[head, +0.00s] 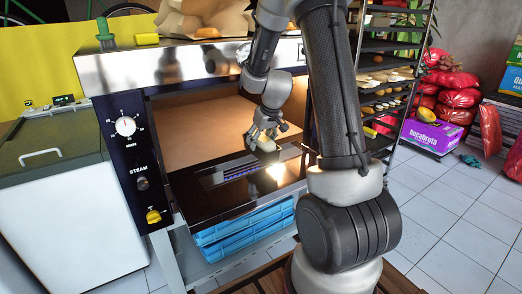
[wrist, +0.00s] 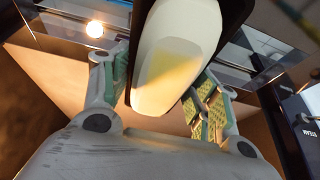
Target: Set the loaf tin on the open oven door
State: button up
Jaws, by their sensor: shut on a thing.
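The open oven door (head: 210,205) is a dark panel with a long glass strip, lying flat in front of the oven mouth. My gripper (head: 264,140) is over the door, near the oven opening. In the wrist view my gripper (wrist: 165,95) has its green-padded fingers on both sides of the dark loaf tin (wrist: 237,18), shut on it. Pale dough (wrist: 175,60) fills the tin. In the head view the tin is hard to make out against the dark door, and I cannot tell whether it touches the door.
The oven's control panel (head: 133,150) stands left of the opening. Blue crates (head: 240,235) sit below the door. A tray rack (head: 385,85) stands to the right, with red sacks (head: 458,90) beyond. A white chest (head: 65,200) is at left. The door's front part is clear.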

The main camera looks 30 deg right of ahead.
jog(key=shift+f, duration=1.8)
jog(key=o, duration=1.4)
jog(key=shift+f, duration=0.15)
jog(key=shift+c, duration=0.2)
jog(key=v, duration=1.2)
jog(key=shift+a, duration=0.1)
jog(key=s+a+r, duration=0.5)
jog(key=s+r, duration=0.4)
jog(key=s, duration=0.1)
jog(key=s+a+r, duration=0.2)
jog(key=s, duration=1.4)
jog(key=shift+s+a, duration=0.15)
